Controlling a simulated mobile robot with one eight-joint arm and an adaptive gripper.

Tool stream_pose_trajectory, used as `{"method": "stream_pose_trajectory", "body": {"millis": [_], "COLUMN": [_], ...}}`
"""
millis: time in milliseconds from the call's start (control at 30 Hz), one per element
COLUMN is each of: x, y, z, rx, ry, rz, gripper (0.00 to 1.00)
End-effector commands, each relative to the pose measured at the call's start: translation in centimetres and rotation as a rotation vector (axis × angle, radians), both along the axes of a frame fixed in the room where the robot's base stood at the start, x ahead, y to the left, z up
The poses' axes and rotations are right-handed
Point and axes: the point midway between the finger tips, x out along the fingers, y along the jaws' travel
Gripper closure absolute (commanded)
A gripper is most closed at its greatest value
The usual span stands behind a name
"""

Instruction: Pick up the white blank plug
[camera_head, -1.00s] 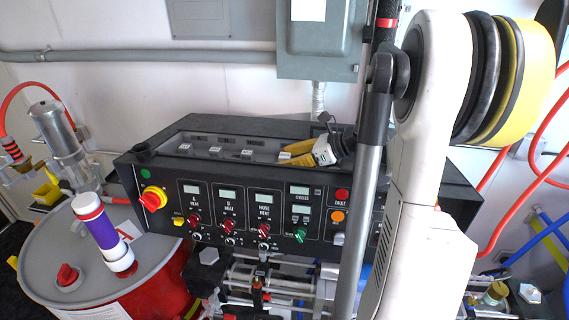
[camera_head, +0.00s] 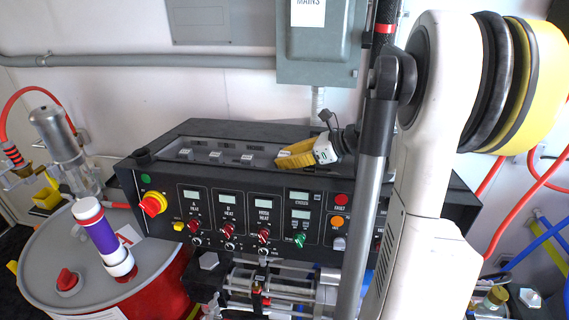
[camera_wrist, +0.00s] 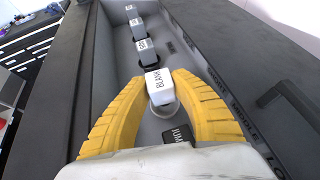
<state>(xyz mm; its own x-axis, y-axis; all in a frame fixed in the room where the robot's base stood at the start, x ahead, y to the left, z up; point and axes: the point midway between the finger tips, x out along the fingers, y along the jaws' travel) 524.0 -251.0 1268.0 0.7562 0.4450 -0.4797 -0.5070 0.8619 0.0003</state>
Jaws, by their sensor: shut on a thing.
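The white blank plug (camera_wrist: 159,82), marked BLANK, sits between the tips of my yellow gripper fingers (camera_wrist: 160,92) in the wrist view. Both fingers curve in and close on its sides. A pale rounded part shows just below its labelled face. In the head view my gripper (camera_head: 282,160) is over the right part of the recessed tray on top of the black console (camera_head: 160,172). The plug cannot be made out there. I cannot tell whether the plug is clear of the tray floor.
Other labelled plugs stand in a row along the tray, the nearest (camera_wrist: 141,45) just beyond the blank plug. A dark label reading JUM (camera_wrist: 177,135) lies near my palm. Tray walls rise on both sides. A red drum (camera_head: 150,290) stands left of the console.

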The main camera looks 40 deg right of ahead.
Motion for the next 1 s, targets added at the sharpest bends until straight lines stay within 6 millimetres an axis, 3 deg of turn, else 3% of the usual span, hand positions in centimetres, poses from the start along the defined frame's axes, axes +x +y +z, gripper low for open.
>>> {"method": "stream_pose_trajectory", "body": {"millis": [100,400,600,1000], "x": [-0.4,-6.6,-9.3,-10.5], "y": [-0.2,-3.2,-4.5,-5.0], "z": [2.5,6.4,8.2,12.7], "rx": [0.000,0.001,0.001,0.000], "ry": [0.000,0.000,0.000,0.000], "rz": [-0.002,-0.005,-0.003,0.001], "gripper": [1.00,1.00,1.00,1.00]}}
